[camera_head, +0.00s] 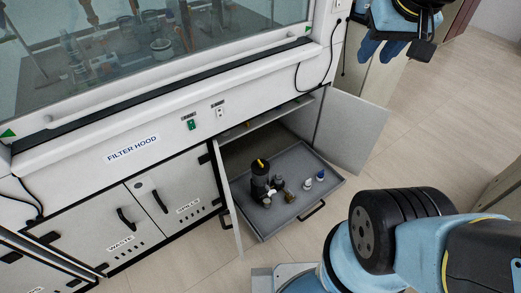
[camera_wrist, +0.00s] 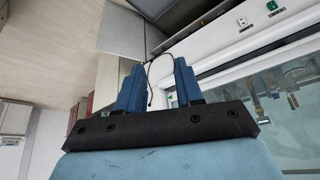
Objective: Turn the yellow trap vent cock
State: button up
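The yellow trap vent cock (camera_head: 260,163) is a small yellow handle on top of a dark upright trap vessel (camera_head: 260,184). The vessel stands on the grey pull-out tray (camera_head: 300,160) of the open cabinet under the hood. The handle's exact angle is too small to tell. My gripper (camera_head: 383,52) is at the upper right of the head view, well above and apart from the trap. In the wrist view its two blue fingers (camera_wrist: 159,82) stand apart with nothing between them. The trap and the cock do not show in the wrist view.
Small bottles (camera_head: 314,179) stand on the tray beside the trap. The open cabinet door (camera_head: 350,132) stands to the right of the tray, and another open door edge is at its left. The hood's glass sash (camera_head: 150,45) is above. Floor (camera_head: 420,130) is clear to the right.

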jog(key=w+a+f+n+g, duration=0.1)
jog(key=w+a+f, duration=0.1)
jog(key=w, duration=0.7)
jog(key=n+g, duration=0.4)
jog(key=n, duration=0.1)
send_over(260, 162)
notch_tip(260, 162, down, 55)
notch_tip(260, 162, down, 14)
jog(key=shift+w+d+f, duration=0.1)
jog(key=shift+f, duration=0.05)
jog(key=shift+c, duration=0.5)
